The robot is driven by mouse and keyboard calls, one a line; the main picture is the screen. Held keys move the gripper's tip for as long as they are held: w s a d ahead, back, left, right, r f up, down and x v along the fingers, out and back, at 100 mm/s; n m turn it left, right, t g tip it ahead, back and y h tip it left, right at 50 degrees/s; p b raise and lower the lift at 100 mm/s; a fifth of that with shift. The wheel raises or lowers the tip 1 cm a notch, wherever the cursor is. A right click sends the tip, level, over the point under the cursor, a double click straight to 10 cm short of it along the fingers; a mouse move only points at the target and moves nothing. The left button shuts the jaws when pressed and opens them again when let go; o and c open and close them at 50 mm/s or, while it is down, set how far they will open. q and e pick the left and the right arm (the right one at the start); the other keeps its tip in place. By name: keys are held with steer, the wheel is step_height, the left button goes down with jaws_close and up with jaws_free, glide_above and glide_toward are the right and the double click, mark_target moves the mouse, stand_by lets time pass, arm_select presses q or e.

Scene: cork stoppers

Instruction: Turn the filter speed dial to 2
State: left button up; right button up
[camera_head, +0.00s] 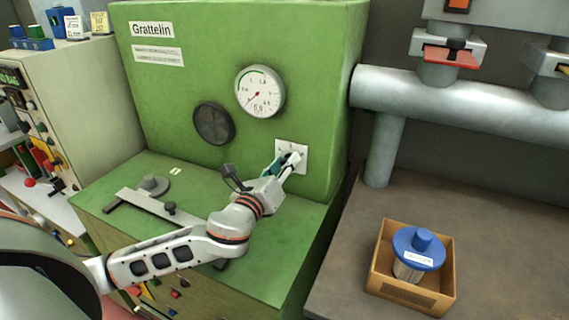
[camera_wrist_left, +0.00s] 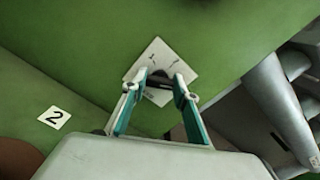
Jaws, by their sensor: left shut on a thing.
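The filter speed dial sits on a white square plate (camera_head: 285,146) on the front of the green machine, low and right of the gauge. In the left wrist view the plate (camera_wrist_left: 158,52) looks turned like a diamond and carries small dark marks too small to read. My left gripper (camera_head: 291,160) reaches the plate, its teal-edged fingers on either side of the dark knob (camera_wrist_left: 158,96), shut on it. The fingers and the view angle hide most of the knob, so its pointing direction cannot be told. My right gripper is not in view.
The green machine (camera_head: 225,25) carries a round white gauge (camera_head: 259,91) and a dark round vent (camera_head: 213,123). A cardboard box (camera_head: 410,296) with a blue-lidded canister (camera_head: 418,247) stands right. A grey pipe (camera_head: 440,95) runs behind.

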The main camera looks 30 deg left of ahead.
arm_select(q)
steer(key=n+p, duration=0.5)
steer(key=n, duration=0.6)
steer(key=shift+f+n, duration=0.15)
steer(key=shift+n, duration=0.25)
steer(key=shift+p, duration=0.3)
steer(key=o, duration=1.1)
steer(key=shift+a, duration=0.1)
steer(key=shift+s, duration=0.1)
